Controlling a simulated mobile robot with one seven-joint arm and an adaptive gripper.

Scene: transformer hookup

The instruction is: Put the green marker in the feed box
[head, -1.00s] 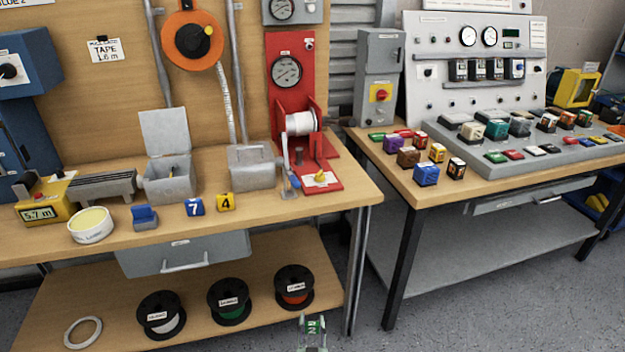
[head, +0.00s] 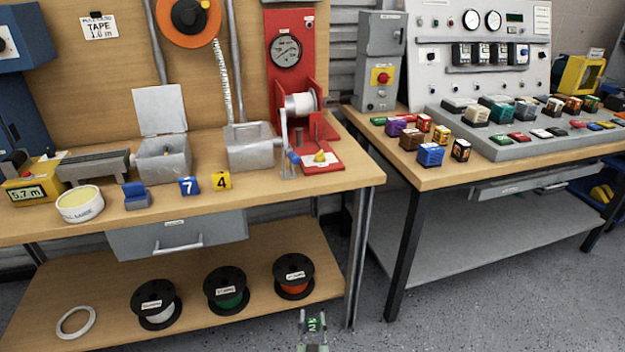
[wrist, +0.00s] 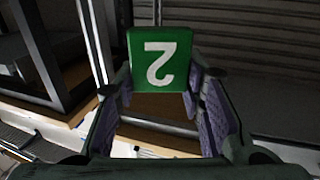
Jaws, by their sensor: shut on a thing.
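My gripper (head: 313,316) is at the bottom middle of the head view, low in front of the left bench. It is shut on the green marker (head: 313,325), a small green block with a white 2. In the wrist view the marker (wrist: 160,75) sits between the two fingers, its numeral upside down. Two grey boxes stand on the left bench: one with its lid raised (head: 165,165), and one that looks closed (head: 252,152). Their labels are too small to read, so I cannot tell which is the feed box.
The left bench (head: 340,192) also holds a blue 7 block (head: 189,186), a yellow 4 block (head: 222,181) and a red reel stand (head: 322,160). Spools lie on its lower shelf (head: 90,270). The right bench (head: 440,180) carries several coloured blocks. Grey floor shows between the benches.

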